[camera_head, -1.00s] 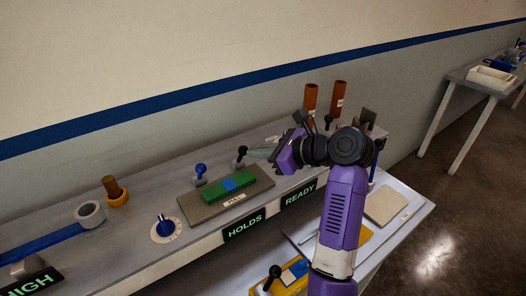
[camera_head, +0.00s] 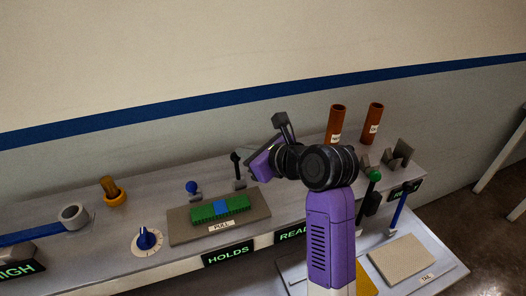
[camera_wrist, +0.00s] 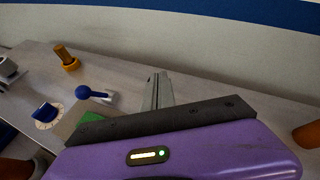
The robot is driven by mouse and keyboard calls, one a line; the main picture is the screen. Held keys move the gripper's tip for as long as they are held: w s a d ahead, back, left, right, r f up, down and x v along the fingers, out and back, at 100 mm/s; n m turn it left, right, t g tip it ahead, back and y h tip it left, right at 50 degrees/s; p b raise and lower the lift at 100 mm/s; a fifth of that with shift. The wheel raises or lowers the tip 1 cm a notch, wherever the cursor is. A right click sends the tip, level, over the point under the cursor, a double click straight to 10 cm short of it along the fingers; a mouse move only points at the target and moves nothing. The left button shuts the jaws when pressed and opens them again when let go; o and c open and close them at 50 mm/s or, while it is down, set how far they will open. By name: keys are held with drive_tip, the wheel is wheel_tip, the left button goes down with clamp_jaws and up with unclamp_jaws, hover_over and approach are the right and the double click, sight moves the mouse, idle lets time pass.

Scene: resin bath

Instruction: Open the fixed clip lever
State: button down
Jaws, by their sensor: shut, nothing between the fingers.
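Two small levers stand at the back edge of the taupe plate (camera_head: 182,229): a blue-knobbed lever (camera_head: 192,187) and, to its right, a black-knobbed lever (camera_head: 236,158). No marking shows which one is the fixed clip lever. A green block with a blue middle (camera_head: 235,203) lies on the plate. My gripper is just right of the black-knobbed lever in the head view, its fingertips mostly hidden there. In the wrist view my gripper (camera_wrist: 157,78) is shut and empty, right of the blue-knobbed lever (camera_wrist: 83,92). The black-knobbed lever cannot be made out there.
A blue dial (camera_head: 147,239), a grey ring (camera_head: 73,216) and an orange-collared peg (camera_head: 112,190) are to the left. Two orange tubes (camera_head: 335,124) and a green-knobbed lever (camera_head: 375,175) stand right.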

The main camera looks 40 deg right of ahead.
drive_tip(key=shift+w+d+f+p, duration=0.1)
drive_tip(key=shift+w+d+p, duration=0.2)
drive_tip(key=shift+w, duration=0.65)
drive_tip(key=shift+w+d+p, duration=0.25)
drive_tip(key=shift+w, duration=0.7)
